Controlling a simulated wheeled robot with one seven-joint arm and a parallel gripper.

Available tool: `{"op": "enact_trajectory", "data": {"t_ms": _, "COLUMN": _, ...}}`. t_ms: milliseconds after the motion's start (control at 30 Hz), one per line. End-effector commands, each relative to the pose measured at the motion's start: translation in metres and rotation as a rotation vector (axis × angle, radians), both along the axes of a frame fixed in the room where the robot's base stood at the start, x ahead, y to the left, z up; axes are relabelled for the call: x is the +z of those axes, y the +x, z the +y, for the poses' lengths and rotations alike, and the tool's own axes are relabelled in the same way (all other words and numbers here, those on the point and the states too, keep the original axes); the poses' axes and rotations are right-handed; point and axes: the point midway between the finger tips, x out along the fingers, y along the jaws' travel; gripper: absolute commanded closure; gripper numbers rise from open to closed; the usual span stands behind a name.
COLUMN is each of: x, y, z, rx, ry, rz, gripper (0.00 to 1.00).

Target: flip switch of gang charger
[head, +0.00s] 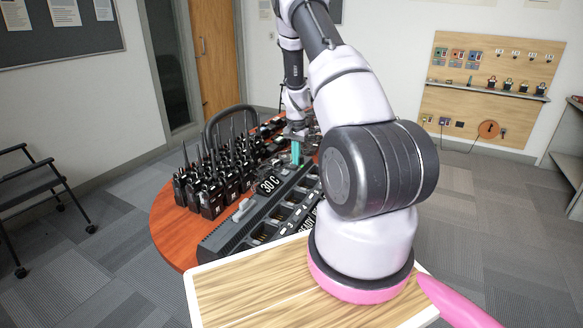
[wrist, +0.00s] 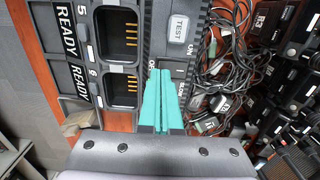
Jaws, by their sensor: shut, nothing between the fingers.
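The gang charger (head: 245,228) is a long dark grey unit on the wooden table, with a row of empty bays and READY labels. In the wrist view the charger (wrist: 104,60) shows bays 5 and 6 and a grey TEST button (wrist: 179,27). A dark switch (wrist: 175,64) sits below TEST, between ON and OFF markings. My gripper (wrist: 160,70) has its teal fingers together, with the tips over the switch area and covering part of it. Contact and the switch's exact position cannot be told. In the head view my gripper (head: 296,153) is at the charger's far end.
Several black handheld radios (head: 212,185) stand on the table (head: 172,232) left of the charger. Tangled black cables (wrist: 222,50) lie close to the right of the switch. A chair (head: 232,122) stands behind the table. A pegboard (head: 490,85) hangs on the back wall.

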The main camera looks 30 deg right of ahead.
Motion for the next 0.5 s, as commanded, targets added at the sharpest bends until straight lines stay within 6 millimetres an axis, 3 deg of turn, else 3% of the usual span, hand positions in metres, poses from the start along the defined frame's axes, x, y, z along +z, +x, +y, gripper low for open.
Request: {"op": "enact_trajectory", "data": {"t_ms": 500, "x": -0.0078, "y": -0.0001, "z": -0.0001, "rx": 0.000, "ry": 0.000, "rz": 0.000, "gripper": 1.00}}
